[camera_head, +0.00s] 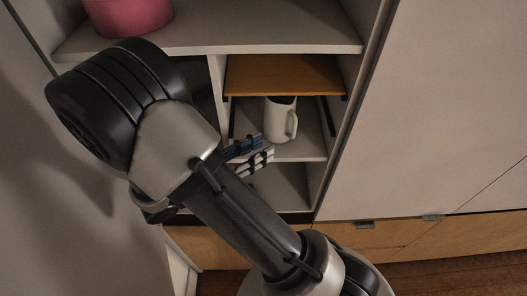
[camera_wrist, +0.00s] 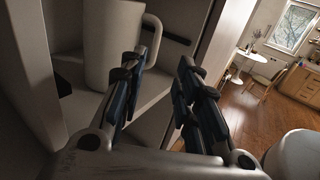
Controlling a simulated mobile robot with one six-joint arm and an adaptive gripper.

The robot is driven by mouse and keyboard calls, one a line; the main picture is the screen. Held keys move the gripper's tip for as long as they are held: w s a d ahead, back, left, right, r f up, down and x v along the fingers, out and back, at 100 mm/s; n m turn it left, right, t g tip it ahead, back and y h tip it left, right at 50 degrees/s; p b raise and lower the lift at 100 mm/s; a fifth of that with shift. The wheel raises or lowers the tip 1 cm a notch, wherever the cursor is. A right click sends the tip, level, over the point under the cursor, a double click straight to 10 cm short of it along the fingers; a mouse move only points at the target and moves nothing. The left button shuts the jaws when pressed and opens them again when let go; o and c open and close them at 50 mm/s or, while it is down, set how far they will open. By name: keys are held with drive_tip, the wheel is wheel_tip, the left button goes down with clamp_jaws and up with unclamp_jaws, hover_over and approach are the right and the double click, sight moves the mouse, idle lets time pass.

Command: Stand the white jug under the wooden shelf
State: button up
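The white jug (camera_head: 277,122) stands upright on a pale board below the wooden shelf (camera_head: 285,76), with its handle to the right. Its upper end is close below the wooden shelf's front edge in the head view. The jug (camera_wrist: 107,45) also shows in the wrist view at upper left, with its handle towards the right. My gripper (camera_head: 250,155) is in front of the jug, lower and to the left. In the wrist view my gripper (camera_wrist: 163,80) is open, with nothing between its fingers. The jug is apart from the fingers or just beside the left one; I cannot tell exactly.
Side walls of the cabinet (camera_head: 335,110) close in the compartment on both sides. A pink pot (camera_head: 128,15) stands on the upper board. Drawers (camera_head: 375,235) lie below. In the wrist view, a white table (camera_wrist: 262,56) and open wooden floor lie at the right.

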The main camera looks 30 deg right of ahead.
drive_tip(key=s+r+m+g+y, duration=0.3)
drive_tip(key=s+r+m+y, duration=0.1)
drive_tip(key=s+m+y, duration=0.75)
drive_tip(key=a+r+m+t+y, duration=0.5)
drive_tip(key=a+m+t+y, duration=0.1)
drive_tip(key=a+t, duration=0.1)
drive_tip(key=shift+s+a+r, duration=0.25)
drive_tip(key=shift+s+a, duration=0.1)
drive_tip(key=shift+a, duration=0.45)
drive_tip(key=shift+m, duration=0.25)
wheel_tip(320, 180, down, 26)
drive_tip(key=b, duration=2.5)
drive_tip(key=shift+r+b, duration=0.2)
drive_tip(key=shift+b, duration=0.15)
